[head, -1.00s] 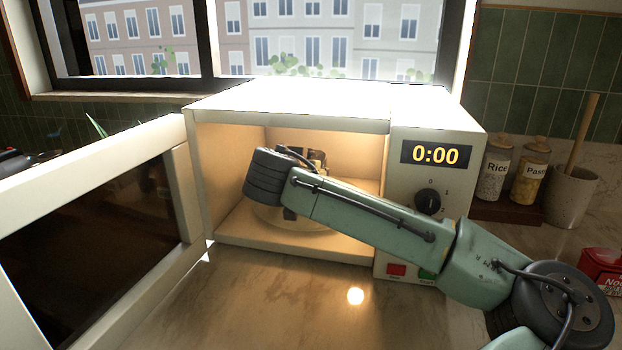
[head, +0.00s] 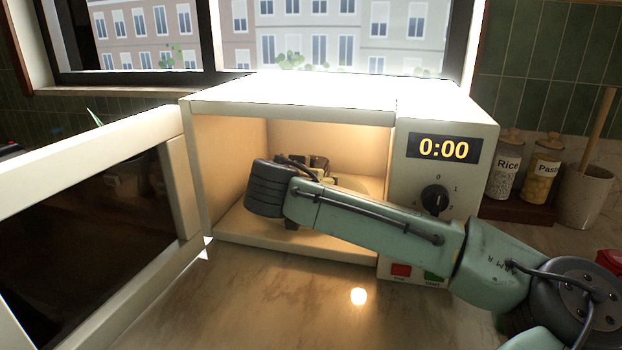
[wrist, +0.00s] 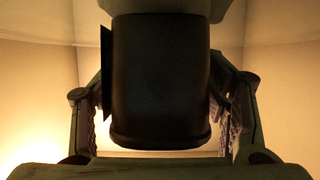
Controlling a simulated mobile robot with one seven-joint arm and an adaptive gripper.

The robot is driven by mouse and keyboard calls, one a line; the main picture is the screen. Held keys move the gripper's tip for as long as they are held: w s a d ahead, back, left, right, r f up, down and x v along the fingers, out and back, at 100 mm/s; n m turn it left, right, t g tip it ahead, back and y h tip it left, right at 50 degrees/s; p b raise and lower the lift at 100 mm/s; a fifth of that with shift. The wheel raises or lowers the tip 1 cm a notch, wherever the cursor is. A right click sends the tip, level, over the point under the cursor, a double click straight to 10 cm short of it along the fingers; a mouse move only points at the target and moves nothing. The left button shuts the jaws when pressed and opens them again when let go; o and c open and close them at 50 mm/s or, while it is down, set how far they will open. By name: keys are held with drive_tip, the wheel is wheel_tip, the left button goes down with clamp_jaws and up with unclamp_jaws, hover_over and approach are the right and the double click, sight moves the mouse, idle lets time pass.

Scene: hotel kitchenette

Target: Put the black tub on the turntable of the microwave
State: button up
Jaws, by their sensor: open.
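The black tub (wrist: 160,75) fills the middle of the wrist view, between the two fingers of my gripper (wrist: 162,105). The fingers stand apart, with a narrow gap beside the tub. In the head view my gripper (head: 308,170) is inside the open microwave (head: 290,107), and my wrist and forearm cross its opening. The turntable (head: 352,184) shows only in part behind my arm. The tub is hidden in the head view. I cannot tell whether its base touches the turntable.
The microwave door (head: 92,148) is swung open to the left. The control panel (head: 436,200) is right of the opening, close to my forearm. Rice (head: 504,175) and pasta jars (head: 541,178) and a utensil pot (head: 583,195) stand at right. The counter in front is clear.

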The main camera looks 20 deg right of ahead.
drive_tip(key=shift+r, duration=0.1)
drive_tip(key=v, duration=1.1)
drive_tip(key=shift+s+a+r, duration=0.1)
drive_tip(key=shift+s+a, duration=0.15)
drive_tip(key=shift+s, duration=0.15)
